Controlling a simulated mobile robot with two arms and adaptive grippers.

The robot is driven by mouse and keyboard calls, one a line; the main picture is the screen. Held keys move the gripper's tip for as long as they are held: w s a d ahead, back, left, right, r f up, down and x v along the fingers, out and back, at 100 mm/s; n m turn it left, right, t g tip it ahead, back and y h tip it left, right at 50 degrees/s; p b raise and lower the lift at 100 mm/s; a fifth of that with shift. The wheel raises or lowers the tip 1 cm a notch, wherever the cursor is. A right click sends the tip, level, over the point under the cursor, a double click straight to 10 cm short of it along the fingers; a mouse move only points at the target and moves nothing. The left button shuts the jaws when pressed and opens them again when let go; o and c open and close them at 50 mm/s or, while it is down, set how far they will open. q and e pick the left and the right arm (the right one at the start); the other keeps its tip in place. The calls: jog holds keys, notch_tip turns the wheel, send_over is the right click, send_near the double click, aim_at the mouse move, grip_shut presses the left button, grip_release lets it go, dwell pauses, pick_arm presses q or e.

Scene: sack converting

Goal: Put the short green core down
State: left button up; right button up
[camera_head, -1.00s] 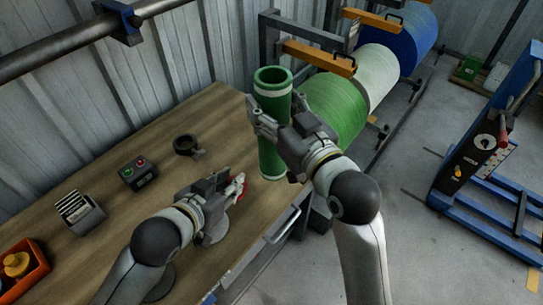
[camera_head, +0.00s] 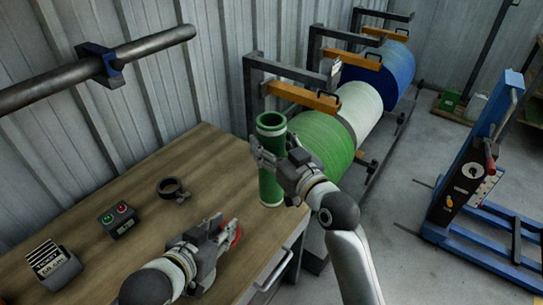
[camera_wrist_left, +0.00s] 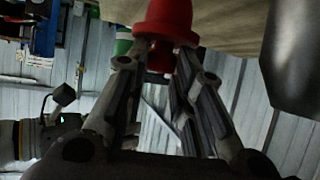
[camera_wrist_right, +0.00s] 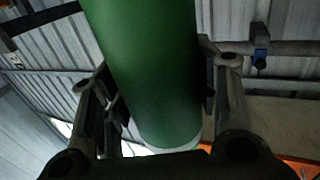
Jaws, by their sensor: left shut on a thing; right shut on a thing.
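The short green core (camera_head: 271,188) is an upright green tube with pale bands near its ends. My right gripper (camera_head: 266,160) is shut around its upper-middle part. In the right wrist view the core (camera_wrist_right: 150,70) stands between the two fingers. Its lower end is over the right edge of the workbench (camera_head: 150,255); I cannot tell whether it touches the top. My left gripper (camera_head: 230,235) is shut on a small red piece (camera_head: 238,236), low over the bench front. The red piece (camera_wrist_left: 168,18) shows flared in the left wrist view.
A black ring clamp (camera_head: 172,188), a button box (camera_head: 119,219) and a card holder (camera_head: 52,268) stand on the bench. Green (camera_head: 322,140), white (camera_head: 360,108) and blue (camera_head: 382,75) rolls on a rack are close behind the core. Bench between ring and core is clear.

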pick_arm(q)
jog(key=shift+r, duration=0.1)
pick_arm(e)
jog(key=f, duration=0.1)
jog(key=w+f, duration=0.1)
jog(key=f, duration=0.1)
jog(key=w+f, duration=0.1)
jog(key=f, duration=0.1)
jog(key=shift+d+f, duration=0.1)
jog(key=shift+f, duration=0.1)
jog(key=shift+f, duration=0.15)
jog(key=o, duration=1.7)
